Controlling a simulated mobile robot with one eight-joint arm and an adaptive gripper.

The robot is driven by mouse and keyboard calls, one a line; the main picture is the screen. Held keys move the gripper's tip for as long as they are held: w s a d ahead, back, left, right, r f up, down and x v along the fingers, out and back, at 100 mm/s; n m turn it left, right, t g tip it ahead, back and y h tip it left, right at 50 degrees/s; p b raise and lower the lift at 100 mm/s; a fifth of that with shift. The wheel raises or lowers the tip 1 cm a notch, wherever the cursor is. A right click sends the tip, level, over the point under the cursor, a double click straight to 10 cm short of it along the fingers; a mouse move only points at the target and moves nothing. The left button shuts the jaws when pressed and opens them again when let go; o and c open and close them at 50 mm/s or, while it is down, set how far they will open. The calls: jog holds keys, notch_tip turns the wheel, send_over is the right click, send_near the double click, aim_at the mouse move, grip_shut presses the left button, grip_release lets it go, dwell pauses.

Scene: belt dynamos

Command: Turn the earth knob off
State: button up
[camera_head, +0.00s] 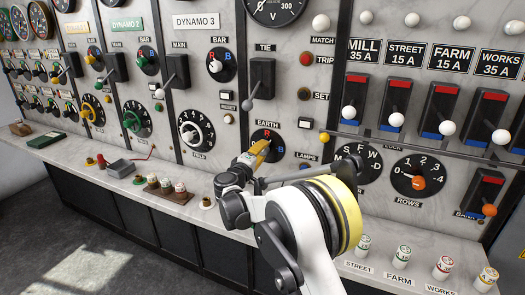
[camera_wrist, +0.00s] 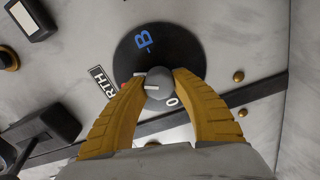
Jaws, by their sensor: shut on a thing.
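The earth knob (camera_wrist: 158,82) is a small grey knob with a white pointer line, at the centre of a round black dial (camera_wrist: 185,50). In the wrist view its line points left, towards a partly hidden red mark. A blue B and a white 0 also show on the dial. My gripper (camera_wrist: 158,86) has its two yellow fingers shut on the knob, one on each side. In the head view the dial (camera_head: 277,152) sits under the EARTH label, and my gripper (camera_head: 263,146) reaches it from the front and hides the knob.
A black TIE lever (camera_head: 261,78) is above the dial. A black rotary switch (camera_head: 358,165) and the ROWS dial (camera_head: 418,176) are to the right.

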jog(key=n, duration=0.5)
jog(key=shift+n, duration=0.3)
jog(key=n, duration=0.6)
jog(key=shift+d+f, duration=0.1)
jog(key=shift+f, duration=0.05)
jog(key=n, duration=0.6)
jog(key=shift+n, duration=0.3)
jog(key=n, duration=0.5)
jog(key=shift+d, duration=0.15)
jog(key=o, duration=1.2)
jog(key=shift+s, duration=0.1)
